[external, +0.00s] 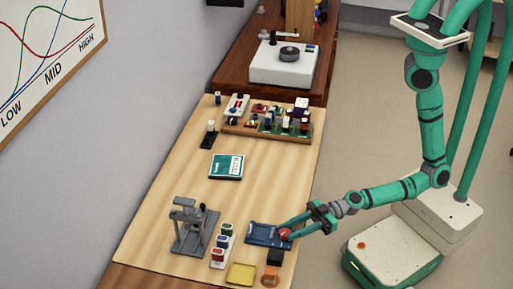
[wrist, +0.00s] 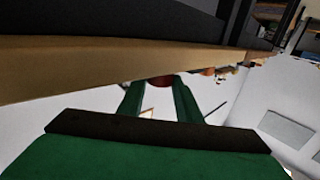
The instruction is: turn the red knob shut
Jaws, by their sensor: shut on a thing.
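The red knob (external: 285,234) sits at the right end of a dark blue plate or panel (external: 262,235) near the table's right edge. My gripper (external: 290,232) reaches in from the right, its fingers closed on the red knob. In the wrist view, the red knob (wrist: 162,81) shows as a small patch between the tips of my two green fingers. Most of the knob is hidden by the fingers, and its turn angle cannot be told.
Small coloured containers (external: 222,243) and a grey press stand (external: 195,228) are to the left. Circuit boards (external: 270,122) lie farther back. The middle of the wooden table (external: 275,185) is clear.

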